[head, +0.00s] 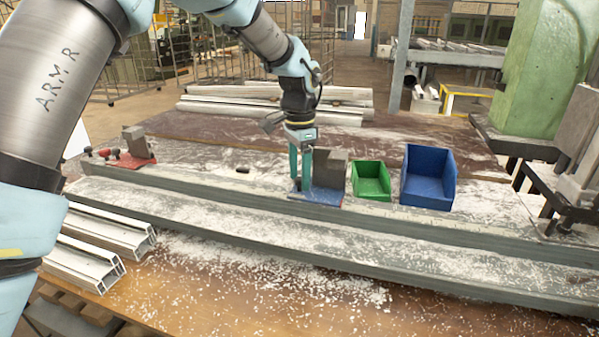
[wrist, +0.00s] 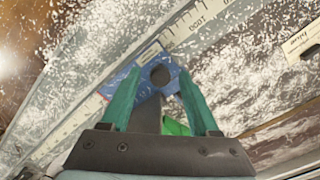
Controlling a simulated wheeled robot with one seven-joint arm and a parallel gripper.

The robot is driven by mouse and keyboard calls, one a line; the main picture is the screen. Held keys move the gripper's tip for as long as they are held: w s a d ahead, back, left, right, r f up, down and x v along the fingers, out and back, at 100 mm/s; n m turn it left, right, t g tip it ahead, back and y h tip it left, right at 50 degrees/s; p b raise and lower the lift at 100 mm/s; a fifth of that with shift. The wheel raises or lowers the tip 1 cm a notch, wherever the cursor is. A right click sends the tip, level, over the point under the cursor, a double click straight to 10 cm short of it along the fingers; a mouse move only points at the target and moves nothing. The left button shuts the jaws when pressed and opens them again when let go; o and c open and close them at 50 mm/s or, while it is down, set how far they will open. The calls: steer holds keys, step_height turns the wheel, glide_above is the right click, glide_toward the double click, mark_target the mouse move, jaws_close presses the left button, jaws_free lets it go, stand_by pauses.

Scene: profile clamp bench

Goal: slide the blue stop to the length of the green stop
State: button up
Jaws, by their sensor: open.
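The blue stop (head: 326,197) sits on the long grey rail, a blue plate with a grey upright block (head: 334,170). In the wrist view the blue plate (wrist: 146,82) lies beside a ruler strip (wrist: 190,28) and carries a dark round knob (wrist: 160,75). My gripper (head: 300,183) points down over the blue stop with its teal fingers open. In the wrist view my gripper (wrist: 157,82) has one finger on each side of the knob; I cannot tell whether they touch it. I cannot make out a green stop in either view.
A red stop (head: 134,160) with a grey block stands at the rail's left end. A green bin (head: 371,182) and a blue bin (head: 428,180) stand right of the blue stop. Cut profiles (head: 95,247) lie front left. White chips cover the bench. A green machine (head: 540,80) stands right.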

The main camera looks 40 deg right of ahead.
steer(key=shift+c, duration=0.3)
jaws_close()
stand_by(1.1)
